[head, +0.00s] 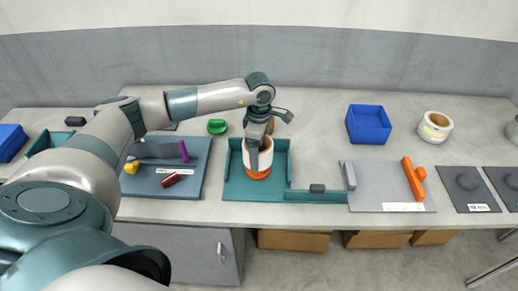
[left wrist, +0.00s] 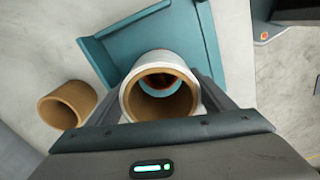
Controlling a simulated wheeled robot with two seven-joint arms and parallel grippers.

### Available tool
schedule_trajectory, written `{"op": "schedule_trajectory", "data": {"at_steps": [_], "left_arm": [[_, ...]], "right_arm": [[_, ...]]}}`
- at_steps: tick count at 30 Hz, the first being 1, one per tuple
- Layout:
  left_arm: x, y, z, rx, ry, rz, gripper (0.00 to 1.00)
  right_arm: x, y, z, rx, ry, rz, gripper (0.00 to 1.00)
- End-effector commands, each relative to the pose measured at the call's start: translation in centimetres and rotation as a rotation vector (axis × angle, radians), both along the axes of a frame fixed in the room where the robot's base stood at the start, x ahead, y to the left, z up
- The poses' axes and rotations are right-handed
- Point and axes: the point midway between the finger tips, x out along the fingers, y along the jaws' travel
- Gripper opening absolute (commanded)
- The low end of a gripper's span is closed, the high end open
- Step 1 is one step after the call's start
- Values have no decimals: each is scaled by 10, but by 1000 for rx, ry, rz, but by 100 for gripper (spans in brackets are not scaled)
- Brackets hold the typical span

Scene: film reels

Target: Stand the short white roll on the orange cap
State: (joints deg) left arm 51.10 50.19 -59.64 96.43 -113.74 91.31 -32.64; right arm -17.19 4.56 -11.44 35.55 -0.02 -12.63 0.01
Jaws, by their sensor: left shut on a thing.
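My left gripper (head: 257,151) points down and is shut on a short white roll (head: 265,162) with a brown inner wall. The roll is upright over the orange cap (head: 258,174) in the teal tray (head: 281,170). In the left wrist view I look into the bore of the white roll (left wrist: 128,98), between the fingers of my left gripper (left wrist: 163,100); some orange shows deep inside. I cannot tell whether the roll's lower end touches the cap. The cap is partly hidden by the roll. My right gripper is not in view.
A brown ring (left wrist: 66,104) stands beside the tray. A blue bin (head: 368,125) and a wider white roll (head: 435,127) stand at the right. A grey board (head: 380,180) with an orange bar lies right of the tray; a blue-grey mat (head: 192,186) with small items lies left.

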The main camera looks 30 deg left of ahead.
Motion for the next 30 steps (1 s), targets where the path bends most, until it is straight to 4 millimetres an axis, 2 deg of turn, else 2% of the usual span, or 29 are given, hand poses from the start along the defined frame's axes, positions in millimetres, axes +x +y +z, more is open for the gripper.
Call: {"op": "schedule_trajectory", "data": {"at_steps": [3,10,30], "left_arm": [[0,0,-13,0,1,0,46],[0,0,-26,0,0,0,46],[0,0,-29,0,-1,0,46]], "right_arm": [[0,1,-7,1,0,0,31],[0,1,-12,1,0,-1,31],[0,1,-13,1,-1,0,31]]}}
